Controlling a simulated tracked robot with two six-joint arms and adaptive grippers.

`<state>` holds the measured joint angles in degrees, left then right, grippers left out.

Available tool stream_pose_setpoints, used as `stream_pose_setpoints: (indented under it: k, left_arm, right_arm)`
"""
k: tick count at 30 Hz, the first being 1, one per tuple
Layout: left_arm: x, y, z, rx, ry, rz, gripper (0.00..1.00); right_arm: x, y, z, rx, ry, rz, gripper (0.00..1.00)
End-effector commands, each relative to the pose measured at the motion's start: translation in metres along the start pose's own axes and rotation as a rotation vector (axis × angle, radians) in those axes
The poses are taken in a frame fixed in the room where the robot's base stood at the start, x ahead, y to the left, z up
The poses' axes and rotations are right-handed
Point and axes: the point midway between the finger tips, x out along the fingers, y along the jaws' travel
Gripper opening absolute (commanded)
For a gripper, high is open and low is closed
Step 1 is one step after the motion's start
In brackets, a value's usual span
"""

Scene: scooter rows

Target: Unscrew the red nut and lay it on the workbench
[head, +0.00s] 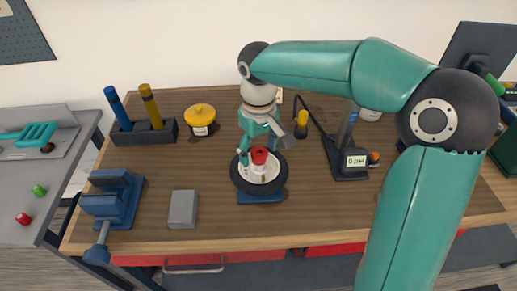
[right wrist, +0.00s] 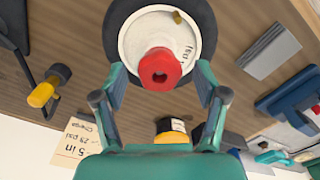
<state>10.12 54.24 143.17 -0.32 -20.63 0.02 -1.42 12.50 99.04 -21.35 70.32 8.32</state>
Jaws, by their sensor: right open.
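The red nut (head: 259,155) sits at the centre of a wheel with a black tyre (head: 279,180) and pale hub, which lies on a blue stand (head: 260,198) on the wooden workbench (head: 225,222). In the right wrist view the nut (right wrist: 160,70) shows a dark hole in its end. My right gripper (head: 261,147) is over the wheel, pointing down. In the right wrist view its open fingers (right wrist: 160,95) stand wide on both sides, clear of the nut. My left gripper is not in view.
A blue vise (head: 112,203) and grey block (head: 183,209) lie left on the bench. Behind are a dark holder (head: 143,133), a yellow pot (head: 200,116) and a yellow-handled tool (head: 301,123). A gauge stand (head: 354,160) is right. The bench's front middle is clear.

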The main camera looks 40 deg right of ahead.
Motion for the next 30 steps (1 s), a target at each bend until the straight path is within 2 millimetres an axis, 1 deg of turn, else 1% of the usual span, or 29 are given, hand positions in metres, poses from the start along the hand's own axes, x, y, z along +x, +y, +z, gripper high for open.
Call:
stream_pose_setpoints:
  k: [8,9,11,12,19,20,23,25,30]
  left_arm:
    - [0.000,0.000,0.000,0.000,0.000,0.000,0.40]
    - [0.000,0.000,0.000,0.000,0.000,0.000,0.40]
    - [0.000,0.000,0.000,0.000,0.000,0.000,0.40]
    - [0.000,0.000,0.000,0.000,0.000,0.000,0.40]
    - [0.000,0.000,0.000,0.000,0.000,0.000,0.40]
    - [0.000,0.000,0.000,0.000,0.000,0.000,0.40]
    - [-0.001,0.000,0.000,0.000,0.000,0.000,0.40]
    - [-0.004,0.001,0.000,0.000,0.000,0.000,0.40]
    - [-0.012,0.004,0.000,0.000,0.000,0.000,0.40]
  right_arm:
    - [0.001,0.000,0.000,0.000,0.000,0.000,0.72]
    - [0.001,0.000,0.000,0.000,0.000,0.000,0.66]
    - [0.001,0.000,0.000,0.000,0.000,0.000,0.56]
    - [0.001,0.000,0.000,0.000,0.000,0.000,0.49]
    - [0.001,0.000,0.000,0.000,0.000,0.000,0.11]
    - [0.001,0.000,0.000,0.000,0.000,0.000,0.09]
    - [0.000,0.000,0.000,-0.020,0.000,-0.001,0.09]
    - [-0.001,0.000,0.000,-0.072,0.000,-0.001,0.09]
    - [-0.002,0.000,0.000,-0.314,-0.002,-0.001,0.09]
